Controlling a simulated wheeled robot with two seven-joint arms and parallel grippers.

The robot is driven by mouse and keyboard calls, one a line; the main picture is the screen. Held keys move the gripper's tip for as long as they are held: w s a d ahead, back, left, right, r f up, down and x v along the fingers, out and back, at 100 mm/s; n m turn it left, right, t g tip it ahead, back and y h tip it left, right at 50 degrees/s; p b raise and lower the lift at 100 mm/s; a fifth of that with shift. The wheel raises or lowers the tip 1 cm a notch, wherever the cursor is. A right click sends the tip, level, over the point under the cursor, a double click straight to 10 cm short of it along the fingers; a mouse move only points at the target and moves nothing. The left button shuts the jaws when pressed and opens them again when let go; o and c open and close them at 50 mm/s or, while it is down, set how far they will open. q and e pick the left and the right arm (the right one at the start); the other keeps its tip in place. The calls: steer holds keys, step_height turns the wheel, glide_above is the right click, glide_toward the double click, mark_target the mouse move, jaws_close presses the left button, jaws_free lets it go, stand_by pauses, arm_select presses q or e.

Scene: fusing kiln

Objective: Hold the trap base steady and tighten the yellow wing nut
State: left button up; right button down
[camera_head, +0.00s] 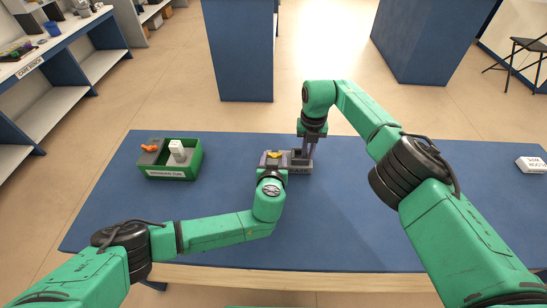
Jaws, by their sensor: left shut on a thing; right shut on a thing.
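The trap base (299,170) is a small grey block with a label on its front, on the blue table near its middle. The yellow wing nut (273,154) shows at the base's left end. My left gripper (272,159) reaches it from the front, its fingers on both sides of the yellow nut, and is shut on it. My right gripper (305,153) points down from above at the right part of the base and is shut on it. The fingertips and the exact contact are small and partly hidden.
A green bin (172,174) with an orange item (150,148) and a white item (178,150) stands at the left of the blue table (350,235). A white labelled box (531,165) lies at the far right. The table between is mostly clear.

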arm_select(q)
steer(key=shift+s+d+m+h, duration=0.3)
steer(key=shift+d+h, duration=0.2)
steer(key=shift+d, duration=0.1)
steer(key=shift+w+a+m+h, duration=0.25)
steer(key=shift+a+m+h, duration=0.45)
steer(key=shift+a+m, duration=0.1)
steer(key=m+h, duration=0.1)
steer(key=m+g+h, duration=0.1)
steer(key=shift+w+a+m+h, duration=0.1)
steer(key=shift+a+m+h, duration=0.2)
steer(key=shift+h, duration=0.1)
steer(key=m+g+h, duration=0.2)
steer(key=m+h, duration=0.1)
steer(key=m+g+h, duration=0.1)
steer(key=m+g, duration=0.1)
steer(key=shift+w+a+r+h, duration=0.15)
steer(key=shift+w+h, duration=0.25)
steer(key=m+g, duration=0.1)
steer(key=m+g+h, duration=0.1)
steer(key=m, duration=0.1)
steer(key=shift+w+a+g+h, duration=0.2)
steer(key=shift+g+h, duration=0.1)
steer(key=shift+g, duration=0.1)
steer(key=shift+m+g, duration=0.4)
steer(key=shift+g, duration=0.2)
steer(key=shift+h, duration=0.3)
